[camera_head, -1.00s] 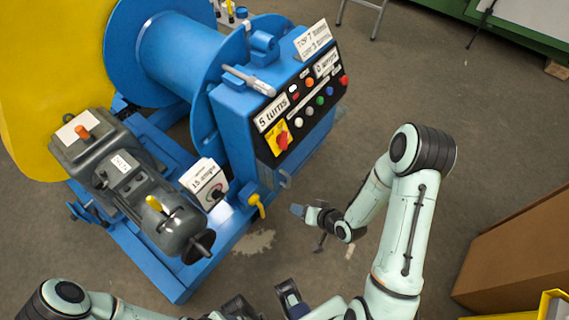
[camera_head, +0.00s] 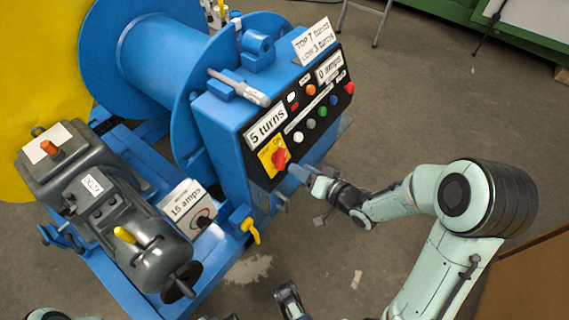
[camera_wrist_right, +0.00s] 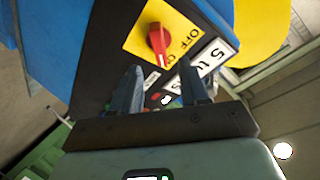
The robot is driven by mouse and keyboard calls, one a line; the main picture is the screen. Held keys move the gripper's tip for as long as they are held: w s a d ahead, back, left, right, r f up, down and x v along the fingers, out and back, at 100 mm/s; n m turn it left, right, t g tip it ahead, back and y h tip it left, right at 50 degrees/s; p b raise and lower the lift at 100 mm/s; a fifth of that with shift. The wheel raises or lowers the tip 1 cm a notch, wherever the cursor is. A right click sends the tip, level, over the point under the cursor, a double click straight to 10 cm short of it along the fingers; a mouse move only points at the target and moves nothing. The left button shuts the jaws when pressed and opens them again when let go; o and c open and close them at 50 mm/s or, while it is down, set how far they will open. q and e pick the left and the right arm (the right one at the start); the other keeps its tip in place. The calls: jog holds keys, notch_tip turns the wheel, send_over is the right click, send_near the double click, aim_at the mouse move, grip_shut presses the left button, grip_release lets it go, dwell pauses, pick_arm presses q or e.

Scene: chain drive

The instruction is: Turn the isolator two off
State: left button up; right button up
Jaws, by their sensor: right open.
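The red rotary isolator knob (camera_head: 279,158) sits on a yellow OFF/ON plate (camera_head: 266,162) at the lower left of the black panel (camera_head: 256,168). In the right wrist view, the knob (camera_wrist_right: 157,40) lies beyond and roughly between the fingertips of my open, empty right gripper (camera_wrist_right: 162,78). A dark fingertip, apparently of my left gripper (camera_head: 290,300), shows at the bottom edge, mostly cut off.
The panel belongs to a blue winch housing (camera_head: 215,120) with several buttons and a "5 turns" sign (camera_head: 266,127). A grey motor (camera_head: 130,215) and a "15 amps" sign (camera_head: 186,203) stand left. A yellow valve handle (camera_head: 250,228) juts out below.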

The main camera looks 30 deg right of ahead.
aim_at(285, 159)
jog(key=b+x, duration=0.1)
jog(key=x, duration=0.5)
jog(key=shift+w+f+b, duration=0.1)
jog(key=shift+w+b, duration=0.05)
jog(key=shift+b, duration=0.15)
pick_arm(q)
jog(key=shift+t+y, duration=0.3)
jog(key=shift+t, duration=0.3)
jog(key=shift+w+a+f, duration=0.3)
jog(key=shift+w+f, duration=0.1)
jog(key=shift+w, duration=0.2)
jog(key=shift+w+a+f, duration=0.3)
jog(key=shift+w+f, duration=0.1)
jog(key=shift+w, duration=0.2)
jog(key=shift+w+a+f, duration=0.3)
jog(key=shift+w+f, duration=0.1)
jog(key=shift+w, duration=0.2)
pick_arm(e)
jog(key=shift+w+a, duration=0.1)
jog(key=shift+w, duration=0.45)
grip_shut()
